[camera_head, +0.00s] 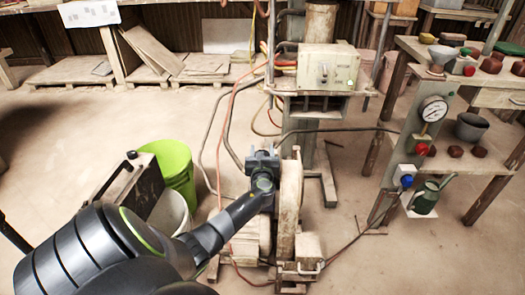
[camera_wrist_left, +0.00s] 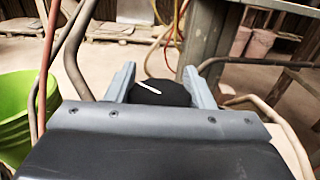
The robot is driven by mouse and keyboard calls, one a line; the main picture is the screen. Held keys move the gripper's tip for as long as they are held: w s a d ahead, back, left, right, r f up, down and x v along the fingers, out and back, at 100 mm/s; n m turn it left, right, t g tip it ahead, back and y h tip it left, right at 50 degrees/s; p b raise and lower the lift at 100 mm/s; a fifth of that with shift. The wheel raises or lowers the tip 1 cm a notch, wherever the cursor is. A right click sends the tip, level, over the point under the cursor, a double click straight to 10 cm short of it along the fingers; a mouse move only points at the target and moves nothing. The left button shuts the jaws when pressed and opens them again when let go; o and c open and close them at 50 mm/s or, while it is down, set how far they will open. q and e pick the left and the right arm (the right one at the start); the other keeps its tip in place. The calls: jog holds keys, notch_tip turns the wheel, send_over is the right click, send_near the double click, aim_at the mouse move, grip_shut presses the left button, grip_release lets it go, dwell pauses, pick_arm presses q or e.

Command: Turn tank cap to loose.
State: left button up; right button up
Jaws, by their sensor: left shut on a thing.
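The tank cap (camera_wrist_left: 172,95) shows in the left wrist view as a dark, rounded top with a white line across it. It sits between the two grey fingers of my left gripper (camera_wrist_left: 165,85), which is shut on it. In the head view, my left gripper (camera_head: 263,156) is at the top of the machine (camera_head: 289,205), just left of its pale wheel. There the gripper hides the cap, and I cannot make out the tank beneath. My right gripper is not in view.
A green bucket (camera_head: 177,163) and a white bucket (camera_head: 167,212) stand left of the machine. Hoses run behind it, below a control box (camera_head: 328,68). A panel with a gauge (camera_head: 433,109) and a shelf table with bowls stand at the right.

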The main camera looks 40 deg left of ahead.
pick_arm(q)
jog(key=shift+r, duration=0.1)
dwell(0.3)
jog(key=o, duration=1)
jog(key=shift+s, duration=0.1)
jog(key=shift+s+d, duration=0.2)
jog(key=shift+d, duration=0.1)
jog(key=p+v, duration=0.3)
jog(key=v, duration=1.3)
jog(key=shift+s+d, duration=0.15)
jog(key=shift+d, duration=0.15)
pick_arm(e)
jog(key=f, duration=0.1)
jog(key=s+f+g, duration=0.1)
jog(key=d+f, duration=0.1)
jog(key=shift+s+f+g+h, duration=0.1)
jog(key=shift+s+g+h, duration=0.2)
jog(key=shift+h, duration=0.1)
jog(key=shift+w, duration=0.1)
